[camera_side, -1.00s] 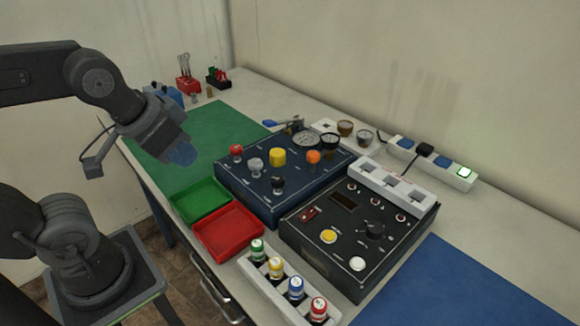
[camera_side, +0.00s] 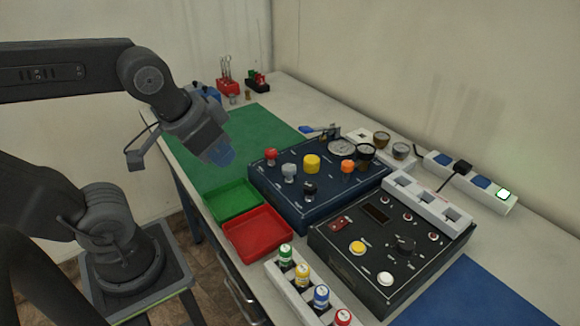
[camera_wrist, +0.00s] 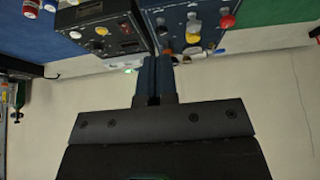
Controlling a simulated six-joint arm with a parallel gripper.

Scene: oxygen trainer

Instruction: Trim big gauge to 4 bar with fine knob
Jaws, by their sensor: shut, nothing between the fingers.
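The blue panel (camera_side: 330,205) carries red (camera_side: 270,154), grey (camera_side: 289,172), yellow (camera_side: 312,163), orange (camera_side: 347,166) and black (camera_side: 309,189) knobs. Which is the fine knob cannot be told; labels are too small. A large pale round gauge (camera_side: 341,147) is at the panel's back edge; its needle and reading cannot be made out. My gripper (camera_side: 221,154) is shut and empty, in the air left of the panel, apart from every knob. In the wrist view its blue fingers (camera_wrist: 155,72) are together, with part of the blue panel (camera_wrist: 178,17) beyond them.
A black box (camera_side: 350,262) with buttons and a dial stands right of the panel. Green (camera_side: 233,215) and red (camera_side: 285,246) trays lie in front. A rack with several coloured-capped bottles (camera_side: 321,297) is near the front. The green mat (camera_side: 240,125) is mostly clear.

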